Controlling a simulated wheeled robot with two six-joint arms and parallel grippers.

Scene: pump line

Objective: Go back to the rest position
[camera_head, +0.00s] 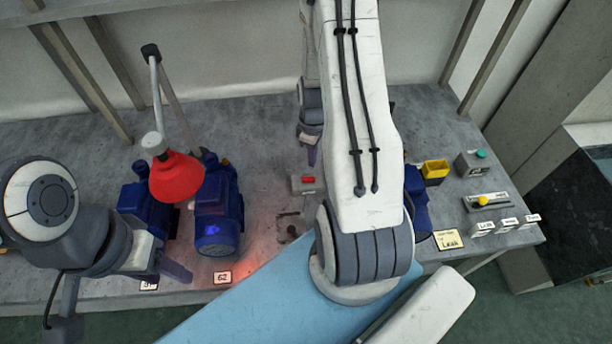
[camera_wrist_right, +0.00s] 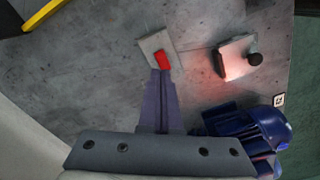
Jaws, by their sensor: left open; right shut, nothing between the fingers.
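My left gripper (camera_head: 125,292) is at the left front of the bench in the head view, open, with its fingers apart. It is near the front of two blue pumps and appears empty. My right gripper (camera_head: 312,155) is at the middle of the bench, partly hidden behind my own right arm. Its fingers (camera_wrist_right: 160,95) are shut together with nothing between them. In the right wrist view their tips point at a small grey box with a red switch (camera_wrist_right: 163,60). This switch box (camera_head: 303,186) lies just below the fingertips in the head view; contact cannot be told.
Blue pumps (camera_head: 217,215) (camera_head: 150,205) stand at left under a red lamp (camera_head: 177,178). Another pump (camera_head: 417,200) is partly behind my right arm. A yellow bin (camera_head: 435,170), a green-button box (camera_head: 475,163) and a lever panel (camera_head: 487,201) stand at right.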

